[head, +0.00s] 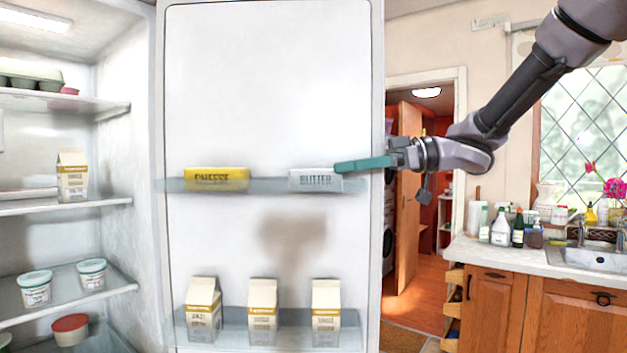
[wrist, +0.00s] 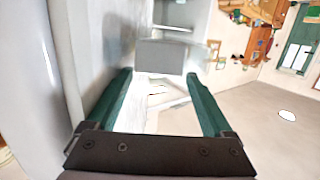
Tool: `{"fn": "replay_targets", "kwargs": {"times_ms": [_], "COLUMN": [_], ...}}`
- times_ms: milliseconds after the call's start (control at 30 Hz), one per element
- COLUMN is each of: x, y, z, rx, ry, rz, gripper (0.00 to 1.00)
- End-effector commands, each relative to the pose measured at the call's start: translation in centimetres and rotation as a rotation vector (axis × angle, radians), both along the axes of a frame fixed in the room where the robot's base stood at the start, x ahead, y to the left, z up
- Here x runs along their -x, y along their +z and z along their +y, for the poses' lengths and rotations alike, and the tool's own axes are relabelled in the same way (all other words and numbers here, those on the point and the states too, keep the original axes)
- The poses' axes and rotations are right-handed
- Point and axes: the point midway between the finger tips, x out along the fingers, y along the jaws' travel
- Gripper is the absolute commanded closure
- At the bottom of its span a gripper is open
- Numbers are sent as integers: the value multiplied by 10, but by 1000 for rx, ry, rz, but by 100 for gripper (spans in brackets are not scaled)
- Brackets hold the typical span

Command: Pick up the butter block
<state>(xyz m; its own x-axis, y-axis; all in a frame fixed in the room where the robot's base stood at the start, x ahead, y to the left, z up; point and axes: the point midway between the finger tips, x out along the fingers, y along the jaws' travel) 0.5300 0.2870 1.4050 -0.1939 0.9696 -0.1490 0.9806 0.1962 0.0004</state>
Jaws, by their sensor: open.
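In the wrist view my gripper (wrist: 158,78) is open, with a plain grey block (wrist: 161,57), seemingly the butter, just beyond and between the fingertips. Contact cannot be told.
Several cartons (head: 263,311) stand on the lower door shelf (head: 290,318). The open fridge interior at left holds a carton (head: 72,176) and tubs (head: 35,288). The door panel (head: 270,80) is directly behind the shelf. A counter (head: 500,252) with bottles is at right.

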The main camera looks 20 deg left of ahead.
Motion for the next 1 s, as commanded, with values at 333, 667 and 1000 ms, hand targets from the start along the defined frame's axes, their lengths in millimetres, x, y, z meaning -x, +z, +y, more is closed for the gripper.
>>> {"fn": "replay_targets", "kwargs": {"times_ms": [333,667,1000], "x": [8,12,12], "y": [-6,-10,-10], "z": [36,63,62], "rx": [1,0,1], "ry": [3,-1,-1], "rz": [1,0,1], "gripper": [14,14,87]}}
